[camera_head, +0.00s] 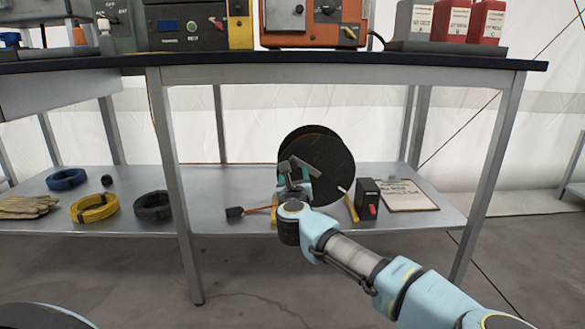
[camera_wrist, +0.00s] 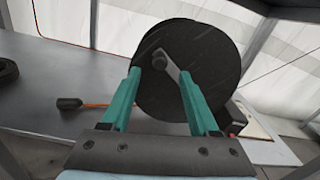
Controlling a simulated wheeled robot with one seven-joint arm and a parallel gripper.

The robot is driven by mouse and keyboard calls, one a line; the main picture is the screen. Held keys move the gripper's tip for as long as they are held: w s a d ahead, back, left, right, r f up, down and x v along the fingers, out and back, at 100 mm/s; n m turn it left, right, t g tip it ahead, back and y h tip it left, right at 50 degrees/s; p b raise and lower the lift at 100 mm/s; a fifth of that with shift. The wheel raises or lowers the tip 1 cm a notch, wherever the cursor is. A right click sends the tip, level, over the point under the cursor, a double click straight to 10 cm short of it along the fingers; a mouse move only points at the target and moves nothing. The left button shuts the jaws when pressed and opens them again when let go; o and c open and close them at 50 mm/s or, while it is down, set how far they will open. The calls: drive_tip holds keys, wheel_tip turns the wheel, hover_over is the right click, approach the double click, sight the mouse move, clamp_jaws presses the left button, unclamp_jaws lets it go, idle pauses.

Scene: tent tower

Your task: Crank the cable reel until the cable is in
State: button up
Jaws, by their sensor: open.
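The cable reel (camera_head: 325,170) is a large black disc on yellow feet on the lower shelf; it fills the upper middle of the wrist view (camera_wrist: 205,50). Its dark crank (camera_wrist: 172,70) has a knob (camera_wrist: 160,60) pointing toward me. My gripper (camera_wrist: 158,78) is open, with one teal finger on each side of the knob in the picture; I cannot tell whether it touches. In the head view my gripper (camera_head: 293,176) covers part of the reel. A short orange cable (camera_head: 262,209) runs left from the reel to a black plug (camera_head: 235,212) lying on the shelf.
A black box with a red switch (camera_head: 367,199) and a clipboard (camera_head: 405,194) lie right of the reel. Yellow (camera_head: 95,207), black (camera_head: 153,205) and blue (camera_head: 67,179) coils and gloves (camera_head: 27,206) lie left. The tabletop (camera_head: 400,60) overhangs the shelf; table legs stand either side.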

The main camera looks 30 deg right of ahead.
sight(293, 165)
drive_tip(key=b+x, duration=0.2)
drive_tip(key=x, duration=0.6)
clamp_jaws()
drive_tip(key=shift+a, duration=0.1)
idle(1.2)
